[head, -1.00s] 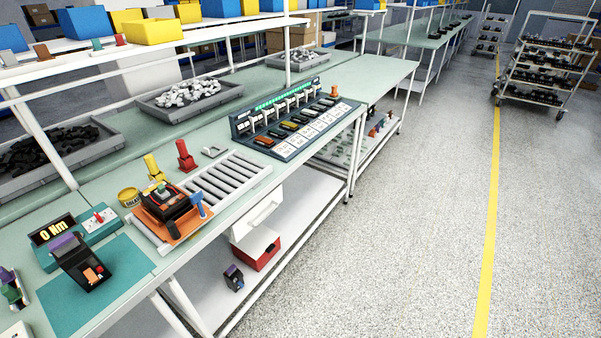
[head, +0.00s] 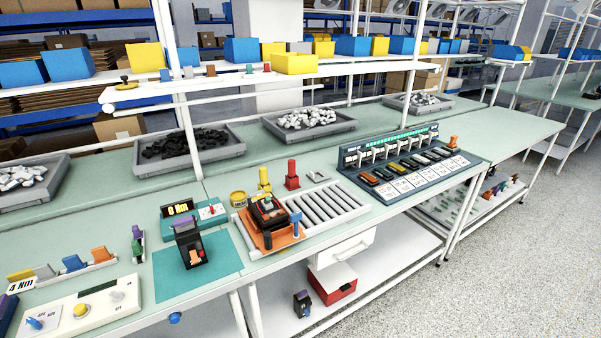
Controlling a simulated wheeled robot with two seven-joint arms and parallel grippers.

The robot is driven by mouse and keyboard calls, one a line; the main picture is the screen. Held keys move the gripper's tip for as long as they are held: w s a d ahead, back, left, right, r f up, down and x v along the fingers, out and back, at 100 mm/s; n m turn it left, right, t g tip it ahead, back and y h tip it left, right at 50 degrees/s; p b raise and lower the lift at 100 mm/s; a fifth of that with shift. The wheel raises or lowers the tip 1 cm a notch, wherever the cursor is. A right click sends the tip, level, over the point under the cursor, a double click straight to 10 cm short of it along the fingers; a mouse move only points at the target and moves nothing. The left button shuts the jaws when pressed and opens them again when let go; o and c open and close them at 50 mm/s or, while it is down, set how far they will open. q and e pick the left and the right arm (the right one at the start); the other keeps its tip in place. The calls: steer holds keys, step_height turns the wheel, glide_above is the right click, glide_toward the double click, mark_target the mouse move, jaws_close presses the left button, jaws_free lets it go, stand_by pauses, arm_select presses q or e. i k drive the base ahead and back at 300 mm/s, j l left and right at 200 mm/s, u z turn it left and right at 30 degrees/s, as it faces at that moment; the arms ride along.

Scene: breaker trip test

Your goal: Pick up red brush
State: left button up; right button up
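A small red upright object (head: 291,176), with a narrow top and a wider base, stands on the green bench top behind the roller strip. It looks like the red brush, but bristles cannot be made out at this size. A similar yellow upright object (head: 264,179) stands just to its left, with a yellow tin (head: 238,198) further left. Neither of my grippers shows in the head view, and nothing is seen touching the red object.
A black device on an orange plate (head: 269,221) and the grey roller strip (head: 322,205) lie in front of the red object. A breaker panel (head: 405,165) stands to the right. Grey trays (head: 190,165) line the back under a white shelf (head: 230,84). Floor is clear at lower right.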

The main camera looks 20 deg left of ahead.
mark_target(292, 168)
steer(key=i+l+u, duration=0.2)
steer(key=u, duration=0.2)
steer(key=i+l+u, duration=0.25)
steer(key=u, duration=0.15)
steer(key=i+l+u, duration=0.25)
steer(key=u, duration=0.15)
steer(key=l, duration=0.1)
